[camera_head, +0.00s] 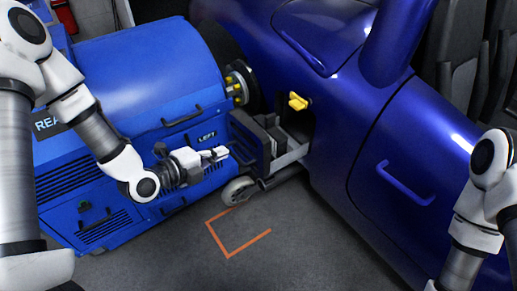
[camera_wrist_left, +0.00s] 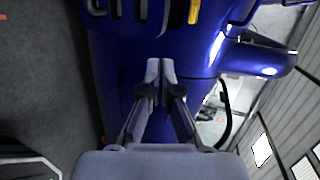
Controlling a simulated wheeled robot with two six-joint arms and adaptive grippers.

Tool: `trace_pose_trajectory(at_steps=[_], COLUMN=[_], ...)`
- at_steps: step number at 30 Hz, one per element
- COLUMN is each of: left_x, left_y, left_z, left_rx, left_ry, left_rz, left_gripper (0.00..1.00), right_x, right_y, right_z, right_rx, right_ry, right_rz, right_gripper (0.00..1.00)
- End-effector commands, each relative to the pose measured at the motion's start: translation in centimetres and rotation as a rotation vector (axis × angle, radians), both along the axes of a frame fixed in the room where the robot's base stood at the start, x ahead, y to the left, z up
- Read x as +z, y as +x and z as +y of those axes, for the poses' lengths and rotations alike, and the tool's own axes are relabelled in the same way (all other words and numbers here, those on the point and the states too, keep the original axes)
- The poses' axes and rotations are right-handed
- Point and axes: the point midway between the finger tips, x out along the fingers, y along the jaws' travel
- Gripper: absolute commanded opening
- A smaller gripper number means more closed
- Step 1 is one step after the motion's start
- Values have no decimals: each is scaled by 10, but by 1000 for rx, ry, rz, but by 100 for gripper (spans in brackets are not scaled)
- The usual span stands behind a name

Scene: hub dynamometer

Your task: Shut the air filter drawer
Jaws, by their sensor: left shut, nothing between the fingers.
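The air filter drawer (camera_head: 252,139) looks like a dark box with a blue-edged front on a grey slide. It stands pulled out of an opening in the side of the blue car body (camera_head: 335,150). My left gripper (camera_head: 222,153) is shut and empty, just left of the drawer front and pointing at it. Whether it touches the front I cannot tell.
The blue dynamometer (camera_head: 150,75) stands at the left, close behind my left arm. A caster wheel (camera_head: 239,190) sits below the drawer. Floor around the orange marking (camera_head: 229,257) is clear.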

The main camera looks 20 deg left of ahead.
Motion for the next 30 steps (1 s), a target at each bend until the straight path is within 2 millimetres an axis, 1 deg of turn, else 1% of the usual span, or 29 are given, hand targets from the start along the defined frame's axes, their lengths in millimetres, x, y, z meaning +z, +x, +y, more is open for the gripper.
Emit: trace_pose_trajectory(at_steps=[4,12,18,22,30], left_x=[-10,-30,-41,-43,-43], left_y=[18,68,99,110,112], left_z=[-11,-37,-52,-57,-58], left_rx=[-8,-6,-5,-2,-1], left_ry=[6,5,2,1,-1], left_rz=[0,1,1,2,4], left_gripper=[0,0,0,0,0], right_x=[-11,-29,-39,-41,-41], right_y=[0,0,0,0,0], right_z=[0,0,0,0,0], right_rx=[0,0,0,0,0], right_ry=[0,0,0,0,0], right_rz=[0,1,1,1,1], right_gripper=[40,40,40,40,40])
